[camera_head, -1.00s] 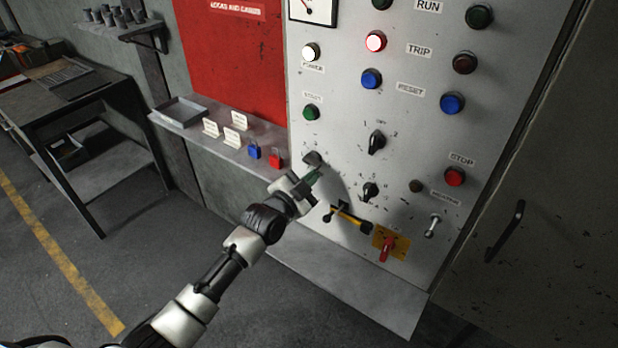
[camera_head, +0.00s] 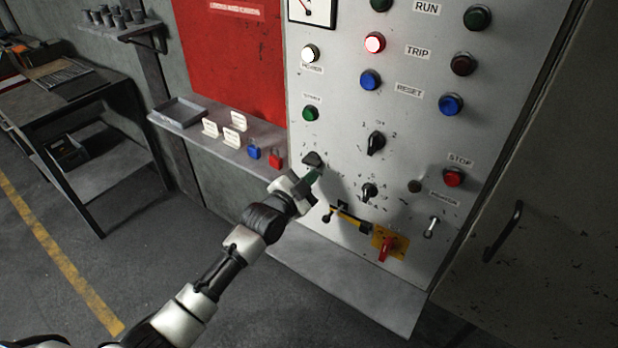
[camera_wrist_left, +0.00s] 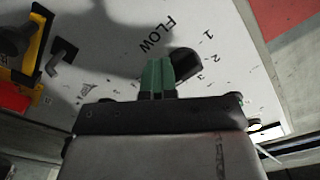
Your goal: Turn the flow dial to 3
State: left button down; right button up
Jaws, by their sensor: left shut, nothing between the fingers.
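The flow dial (camera_head: 313,158) is a dark knob low on the left side of the grey panel. In the left wrist view the black knob (camera_wrist_left: 186,62) sits beside the FLOW label (camera_wrist_left: 158,36), with the numbers 1, 2 and 3 on its other side. I cannot tell for sure which number it points at. My left gripper (camera_head: 312,178) is just below the dial. Its green fingers (camera_wrist_left: 158,75) are shut and empty, right beside the knob; I cannot tell whether they touch it. My right gripper is not in view.
Right of the dial are a selector knob (camera_head: 376,143), another small knob (camera_head: 369,192), a yellow-and-black lever (camera_head: 350,217) and a red handle (camera_head: 387,247). A ledge (camera_head: 235,152) with blue and red padlocks is at left.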

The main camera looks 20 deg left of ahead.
pick_arm(q)
jog(key=shift+a+r+p, duration=0.2)
jog(key=shift+r+p, duration=0.7)
dwell(1.9)
jog(key=shift+w+a+r+p, duration=0.25)
jog(key=shift+a+r+p, duration=0.1)
jog(key=shift+r, duration=0.25)
dwell(1.6)
jog(key=shift+d+f, duration=0.1)
dwell(0.3)
jog(key=p, duration=0.4)
send_near(309, 163)
jog(key=shift+d+f, duration=0.7)
jog(key=shift+f, duration=0.35)
jog(key=shift+s, duration=0.25)
